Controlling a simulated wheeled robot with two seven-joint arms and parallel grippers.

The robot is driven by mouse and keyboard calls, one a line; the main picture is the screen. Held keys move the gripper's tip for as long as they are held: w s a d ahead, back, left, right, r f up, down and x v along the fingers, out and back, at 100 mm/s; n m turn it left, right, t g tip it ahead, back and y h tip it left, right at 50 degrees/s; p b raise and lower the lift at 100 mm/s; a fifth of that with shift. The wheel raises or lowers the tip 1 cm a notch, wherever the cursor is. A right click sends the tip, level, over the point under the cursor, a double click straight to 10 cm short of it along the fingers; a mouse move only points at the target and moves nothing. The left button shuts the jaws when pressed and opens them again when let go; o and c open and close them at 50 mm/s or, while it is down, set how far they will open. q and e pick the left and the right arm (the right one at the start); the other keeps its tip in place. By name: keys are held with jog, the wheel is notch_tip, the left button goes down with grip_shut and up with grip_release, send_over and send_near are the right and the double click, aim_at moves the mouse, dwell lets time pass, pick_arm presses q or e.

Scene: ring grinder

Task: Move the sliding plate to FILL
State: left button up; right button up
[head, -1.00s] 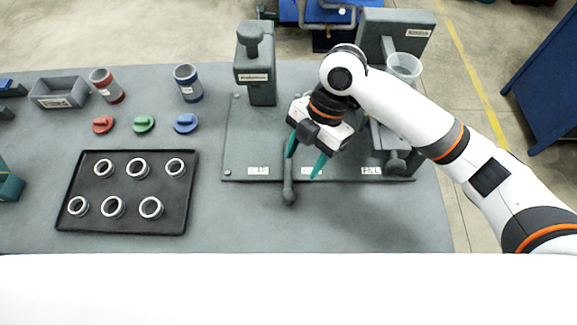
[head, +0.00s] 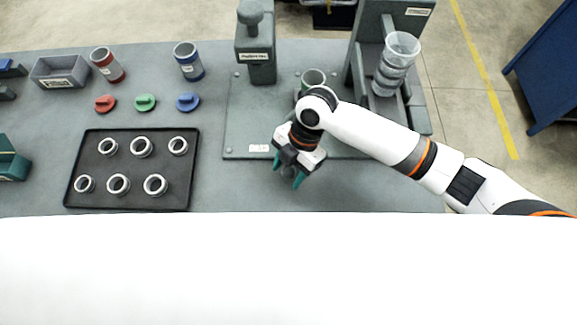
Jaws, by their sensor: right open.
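The grey machine base (head: 240,125) stands at the right of the table, with label plates along its front edge. One label (head: 260,148) shows, too small to read; the arm covers the others. The sliding plate is mostly hidden behind my right arm, so its position cannot be told. A green cup (head: 313,77) stands behind the arm in the middle of the base. My right gripper (head: 288,171) points down, open, at the base's front edge. Its teal fingers are on either side of a grey knob-like end, probably the plate's handle; contact cannot be told. My left gripper is out of view.
A grey press post (head: 257,60) stands left on the base, and a tower with a clear hopper (head: 402,48) stands right. A black tray (head: 130,201) of several rings, coloured knobs, red (head: 108,65) and blue (head: 189,62) cups and a grey bin (head: 60,72) lie left.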

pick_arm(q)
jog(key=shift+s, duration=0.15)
